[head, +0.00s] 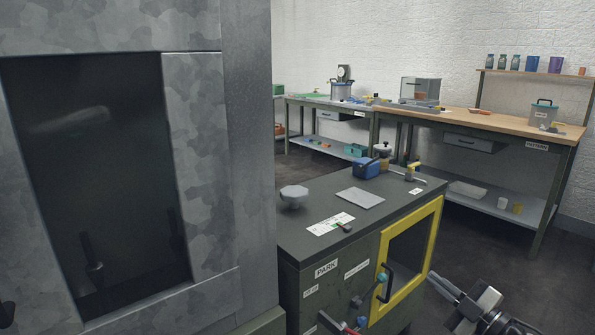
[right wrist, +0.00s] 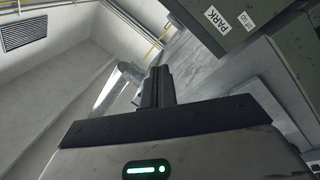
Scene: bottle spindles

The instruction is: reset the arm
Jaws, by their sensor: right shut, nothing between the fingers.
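My right gripper (head: 440,287) is low at the right of the head view, in front of the yellow-framed door of the dark green cabinet (head: 300,252). Its fingers point up and left, clear of the door. In the right wrist view the fingers of my right gripper (right wrist: 158,84) are together with nothing between them. The cabinet's PARK label (right wrist: 216,17) is at the top right of that view. My left gripper is not in view.
A large grey metal housing (head: 247,150) with a dark window fills the left. The cabinet top carries a grey plate (head: 360,198), a blue device (head: 367,168) and a knob-like piece (head: 293,193). A wooden bench (head: 470,122) stands behind. Dark floor (head: 500,255) is open at right.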

